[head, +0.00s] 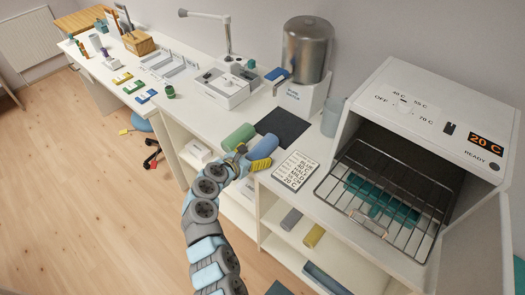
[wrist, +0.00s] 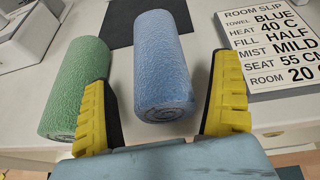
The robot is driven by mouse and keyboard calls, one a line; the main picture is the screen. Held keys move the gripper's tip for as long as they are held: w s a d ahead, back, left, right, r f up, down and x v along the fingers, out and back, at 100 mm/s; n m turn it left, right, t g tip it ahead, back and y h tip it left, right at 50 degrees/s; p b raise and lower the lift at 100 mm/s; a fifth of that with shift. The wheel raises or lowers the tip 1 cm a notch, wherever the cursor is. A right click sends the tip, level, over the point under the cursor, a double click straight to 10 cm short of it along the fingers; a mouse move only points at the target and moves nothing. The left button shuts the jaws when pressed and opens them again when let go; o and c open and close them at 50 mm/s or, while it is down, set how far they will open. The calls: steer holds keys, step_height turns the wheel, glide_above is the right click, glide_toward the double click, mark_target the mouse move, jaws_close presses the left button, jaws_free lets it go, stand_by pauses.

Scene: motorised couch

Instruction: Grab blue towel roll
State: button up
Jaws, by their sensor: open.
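The blue towel roll (wrist: 163,65) lies on the white counter, its rolled end facing me. In the wrist view it is between and beyond the yellow fingers of my open gripper (wrist: 165,115); I see no contact with it. In the head view the blue roll (head: 263,146) is partly hidden behind my gripper (head: 252,162) at the counter's front edge. A green towel roll (wrist: 76,88) lies just left of the blue one, and the left finger overlaps its right side in the wrist view. The green roll also shows in the head view (head: 238,137).
A printed room slip (wrist: 270,45) lies right of the blue roll. A dark mat (head: 283,125) lies behind the rolls. An open warming cabinet (head: 425,120) with a wire rack (head: 350,208) stands at right. A metal water tank (head: 306,52) stands at the back.

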mark_target(268, 139)
steer(key=shift+b+x, duration=0.45)
steer(key=shift+x, duration=1.2)
steer(key=shift+a, duration=0.1)
steer(key=c, duration=1.3)
steer(key=shift+c, duration=0.2)
step_height(268, 139, up, 4)
steer(key=shift+f+p, duration=0.1)
steer(key=shift+p, duration=0.8)
steer(key=s+d+r+p, duration=0.2)
steer(key=s+r, duration=0.7)
steer(key=s, duration=0.5)
steer(key=shift+p, duration=0.45)
